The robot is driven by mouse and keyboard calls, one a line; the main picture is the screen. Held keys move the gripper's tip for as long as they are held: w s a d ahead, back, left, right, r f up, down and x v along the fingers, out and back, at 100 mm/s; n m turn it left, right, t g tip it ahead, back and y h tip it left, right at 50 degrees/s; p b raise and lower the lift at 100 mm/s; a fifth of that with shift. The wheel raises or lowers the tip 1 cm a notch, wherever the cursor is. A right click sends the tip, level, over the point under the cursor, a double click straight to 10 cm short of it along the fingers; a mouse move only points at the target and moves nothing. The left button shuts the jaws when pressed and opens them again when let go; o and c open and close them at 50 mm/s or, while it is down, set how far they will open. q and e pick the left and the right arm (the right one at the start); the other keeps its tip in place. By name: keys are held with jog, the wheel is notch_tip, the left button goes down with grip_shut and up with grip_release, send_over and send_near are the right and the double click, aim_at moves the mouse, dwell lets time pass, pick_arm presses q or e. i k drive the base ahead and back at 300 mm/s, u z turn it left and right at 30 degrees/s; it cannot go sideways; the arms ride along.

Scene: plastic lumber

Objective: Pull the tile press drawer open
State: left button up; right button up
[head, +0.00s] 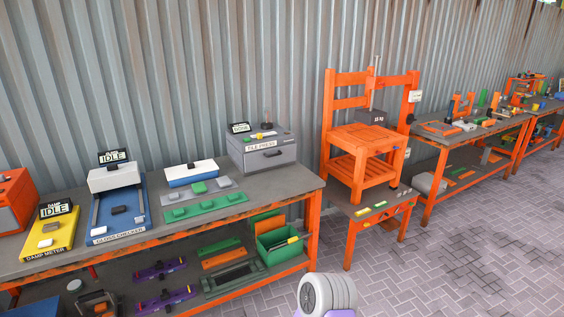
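The tile press (288,149) is a grey box at the right end of the grey-topped workbench in the head view. Its front carries a "TILE PRESS" label and a dark handle (273,154) on the drawer front, which looks closed. A small black sign (239,128) stands on top at the left, its words too small to read surely. Small coloured parts lie on top of the press. Neither of my grippers shows in this view.
Left of the press are a white and blue device (192,173), grey and green trays with small blocks, the gloss checker (118,222) and the yellow damp meter (48,238). An orange frame stand (366,140) rises to the right. Paved floor (450,260) is open at right front.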

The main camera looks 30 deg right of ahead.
aim_at(254, 161)
jog(key=z, duration=0.75)
jog(key=i, duration=0.55)
jog(key=z, duration=1.15)
jog(key=i, duration=1.1)
jog(key=u, duration=0.8)
jog(key=i, duration=0.85)
jog(key=u, duration=0.95)
